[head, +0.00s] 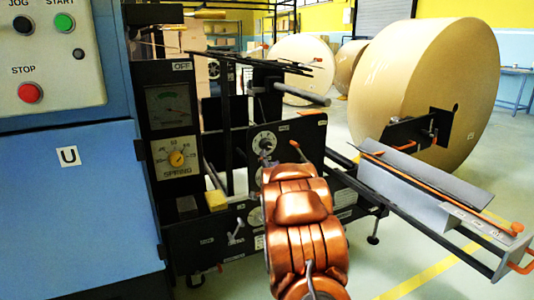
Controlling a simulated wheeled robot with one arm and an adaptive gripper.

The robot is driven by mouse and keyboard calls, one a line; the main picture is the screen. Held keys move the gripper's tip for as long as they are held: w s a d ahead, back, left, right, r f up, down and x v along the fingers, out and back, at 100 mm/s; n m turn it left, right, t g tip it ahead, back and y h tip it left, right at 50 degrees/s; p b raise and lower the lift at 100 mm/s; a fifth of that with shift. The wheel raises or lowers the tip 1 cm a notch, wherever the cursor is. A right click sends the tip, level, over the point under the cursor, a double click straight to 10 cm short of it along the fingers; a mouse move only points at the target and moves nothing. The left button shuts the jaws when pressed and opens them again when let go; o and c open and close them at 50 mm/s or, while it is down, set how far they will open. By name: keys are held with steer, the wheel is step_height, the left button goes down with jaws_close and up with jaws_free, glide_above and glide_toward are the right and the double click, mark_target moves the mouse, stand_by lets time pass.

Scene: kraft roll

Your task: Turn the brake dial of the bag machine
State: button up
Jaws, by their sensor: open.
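The bag machine (190,235) has several round dials. A white dial with a dark centre (264,142) sits on the black frame, just beyond the end of my arm; its label is too small to read. A lower pale dial (255,217) is partly hidden behind my arm. I cannot tell which one is the brake dial. My gripper (280,156) is open, mostly hidden by my copper arm, with finger parts showing just below and right of the white dial. I see nothing held.
A blue control box with a red STOP button (30,93) stands at the left. A large kraft roll (430,85) is at the right, behind a grey tray (425,190) on rails. Dark bars (300,103) project above the white dial. Open floor lies at the lower right.

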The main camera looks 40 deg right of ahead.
mark_target(267, 147)
steer(key=shift+b+x, duration=1.3)
steer(key=shift+x, duration=2.5)
steer(key=shift+a, duration=0.1)
steer(key=shift+c, duration=0.3)
steer(key=c, duration=1.1)
